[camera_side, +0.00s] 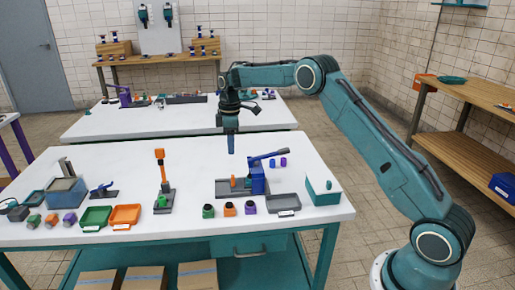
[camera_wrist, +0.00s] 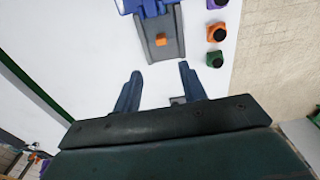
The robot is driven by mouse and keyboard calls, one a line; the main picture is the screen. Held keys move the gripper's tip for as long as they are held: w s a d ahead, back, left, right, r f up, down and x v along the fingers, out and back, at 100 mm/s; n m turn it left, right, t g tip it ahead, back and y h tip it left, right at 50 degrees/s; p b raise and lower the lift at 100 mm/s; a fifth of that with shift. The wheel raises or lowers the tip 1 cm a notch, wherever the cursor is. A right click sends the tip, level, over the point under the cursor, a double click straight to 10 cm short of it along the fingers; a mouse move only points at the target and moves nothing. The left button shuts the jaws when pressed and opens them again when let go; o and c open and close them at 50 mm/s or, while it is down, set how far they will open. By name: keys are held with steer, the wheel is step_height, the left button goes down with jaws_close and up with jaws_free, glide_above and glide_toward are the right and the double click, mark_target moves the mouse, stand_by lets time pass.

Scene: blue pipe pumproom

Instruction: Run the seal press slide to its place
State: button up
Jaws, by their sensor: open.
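A small orange block (camera_side: 234,182) sits on the base, left of the blue body. In the wrist view the orange block (camera_wrist: 162,40) lies on the grey track (camera_wrist: 157,52), with the blue body (camera_wrist: 146,6) at the top edge, partly cut off. My gripper (camera_side: 231,152) points down above the table near the press. In the wrist view my gripper (camera_wrist: 160,82) is open and empty, its fingers apart from the block.
Green, orange and purple pieces (camera_side: 229,209) stand in front of the press. A grey tray (camera_side: 283,203) and a teal box (camera_side: 322,191) are to its right. An orange-topped lever stand (camera_side: 161,180) is to its left.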

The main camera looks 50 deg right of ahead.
mark_target(233, 175)
steer(key=shift+s+a+r, duration=0.1)
steer(key=shift+r, duration=0.1)
steer(key=shift+f, duration=0.2)
step_height(233, 175, down, 14)
steer(key=shift+r, duration=0.25)
stand_by(0.5)
jaws_close()
